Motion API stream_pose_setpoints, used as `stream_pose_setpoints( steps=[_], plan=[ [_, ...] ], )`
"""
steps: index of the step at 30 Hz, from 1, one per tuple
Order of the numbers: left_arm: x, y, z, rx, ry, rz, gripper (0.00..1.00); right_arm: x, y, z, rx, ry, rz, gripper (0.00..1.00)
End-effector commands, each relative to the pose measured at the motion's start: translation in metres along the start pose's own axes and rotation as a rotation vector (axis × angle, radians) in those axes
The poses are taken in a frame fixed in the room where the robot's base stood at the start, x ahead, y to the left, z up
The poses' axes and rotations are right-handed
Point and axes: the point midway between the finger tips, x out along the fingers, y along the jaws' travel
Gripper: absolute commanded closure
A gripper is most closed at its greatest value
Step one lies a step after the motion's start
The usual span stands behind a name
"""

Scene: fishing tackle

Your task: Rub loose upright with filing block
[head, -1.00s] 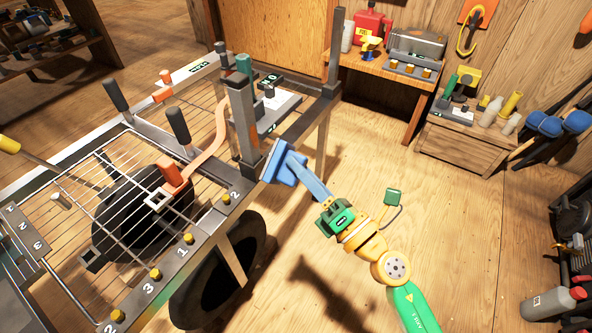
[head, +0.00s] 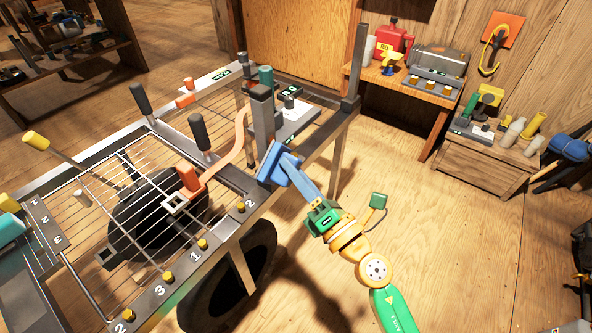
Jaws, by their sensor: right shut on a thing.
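My right gripper (head: 318,212), green with a yellow-orange wrist, is shut on the handle of the blue filing block (head: 275,163). The block's flat face is turned left, tilted, beside the lower end of a dark grey upright (head: 264,118) at the cart's corner. The block overlaps the upright's foot in the picture; I cannot tell whether they touch. A taller, thinner post (head: 356,62) stands farther right on the cart frame. Nothing marks which one is loose. My left gripper is not in view.
The cart (head: 222,228) has a wire rack, numbered front rail, black-handled levers and an orange curved handle. A black wheel (head: 232,285) is below. A wooden table (head: 425,95) and low crate (head: 480,163) stand at the back right.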

Motion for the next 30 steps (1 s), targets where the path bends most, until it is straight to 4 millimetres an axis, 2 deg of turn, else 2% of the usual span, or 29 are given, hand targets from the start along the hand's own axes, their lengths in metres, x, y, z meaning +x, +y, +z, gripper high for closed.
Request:
stream_pose_setpoints(
  steps=[24,30],
  plan=[
    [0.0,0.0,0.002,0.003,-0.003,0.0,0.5,0.014,0.0,-0.005,0.001,-0.002,0.001,1.0],
    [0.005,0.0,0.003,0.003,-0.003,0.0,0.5,0.019,-0.014,0.009,-0.002,-0.001,0.001,1.0]
  ],
)
